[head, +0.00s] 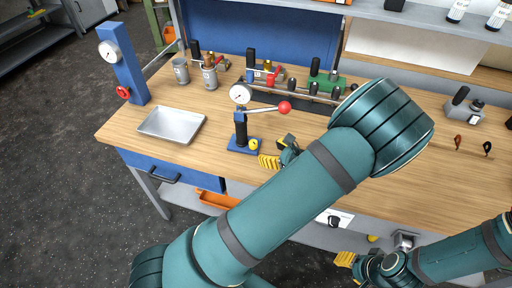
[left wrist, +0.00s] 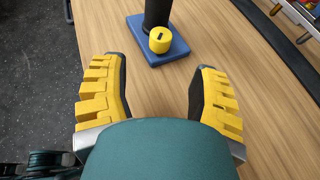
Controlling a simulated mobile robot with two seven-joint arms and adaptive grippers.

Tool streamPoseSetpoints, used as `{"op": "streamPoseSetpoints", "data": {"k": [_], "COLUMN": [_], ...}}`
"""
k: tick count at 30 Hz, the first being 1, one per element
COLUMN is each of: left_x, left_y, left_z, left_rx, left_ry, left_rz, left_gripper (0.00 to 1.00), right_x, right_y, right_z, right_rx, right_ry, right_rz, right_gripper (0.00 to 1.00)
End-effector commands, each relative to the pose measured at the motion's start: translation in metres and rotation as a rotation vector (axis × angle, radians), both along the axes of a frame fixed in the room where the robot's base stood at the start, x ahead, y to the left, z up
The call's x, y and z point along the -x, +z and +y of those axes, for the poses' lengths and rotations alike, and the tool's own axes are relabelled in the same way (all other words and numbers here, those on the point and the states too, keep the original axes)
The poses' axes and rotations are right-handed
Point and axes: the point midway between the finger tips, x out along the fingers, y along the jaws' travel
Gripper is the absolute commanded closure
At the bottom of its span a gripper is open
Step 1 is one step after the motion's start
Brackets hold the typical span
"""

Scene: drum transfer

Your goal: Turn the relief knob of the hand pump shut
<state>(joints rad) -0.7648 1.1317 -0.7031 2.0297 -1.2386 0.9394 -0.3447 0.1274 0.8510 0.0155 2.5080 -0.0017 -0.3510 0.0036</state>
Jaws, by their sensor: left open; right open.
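The hand pump (head: 241,128) stands upright on the bench on a blue base plate (left wrist: 178,50), with a round white gauge and a lever ending in a red ball (head: 284,107). Its yellow relief knob (head: 253,144) sits low at the base; in the left wrist view the knob (left wrist: 160,40) shows a dark mark. My left gripper (head: 277,151) is open and empty just right of the base, its yellow fingers (left wrist: 156,92) spread on either side of the knob's line, apart from it. My right gripper (head: 359,248) is open and empty at the bench's front, away from the pump.
A metal tray (head: 172,137) lies left of the pump. A blue column with a gauge and red wheel (head: 123,92) stands at the left end. My left arm covers much of the bench.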

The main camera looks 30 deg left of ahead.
Motion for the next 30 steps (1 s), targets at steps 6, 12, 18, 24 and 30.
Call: {"op": "streamPoseSetpoints", "data": {"k": [6,12,18,24,30], "left_x": [-0.008,-0.014,-0.015,-0.016,-0.016], "left_y": [-0.018,-0.026,-0.029,-0.028,-0.029], "left_z": [0.038,0.059,0.067,0.067,0.067], "left_rx": [0.0,0.0,0.001,0.001,0.001], "left_ry": [0.002,0.001,0.001,0.001,0.001], "left_rz": [0.0,-0.001,-0.002,-0.002,-0.002], "left_gripper": [0.39,0.39,0.39,0.39,0.93], "right_x": [-0.002,-0.003,-0.003,-0.003,-0.003], "right_y": [-0.01,-0.014,-0.015,-0.015,-0.015], "right_z": [0.0,0.0,0.0,0.0,0.0], "right_rx": [0.001,0.001,0.001,0.001,0.001], "right_ry": [0.0,-0.002,-0.002,-0.002,-0.002], "right_rz": [-0.004,-0.007,-0.008,-0.008,-0.008], "right_gripper": [0.53,0.53,0.53,0.53,0.53]}}
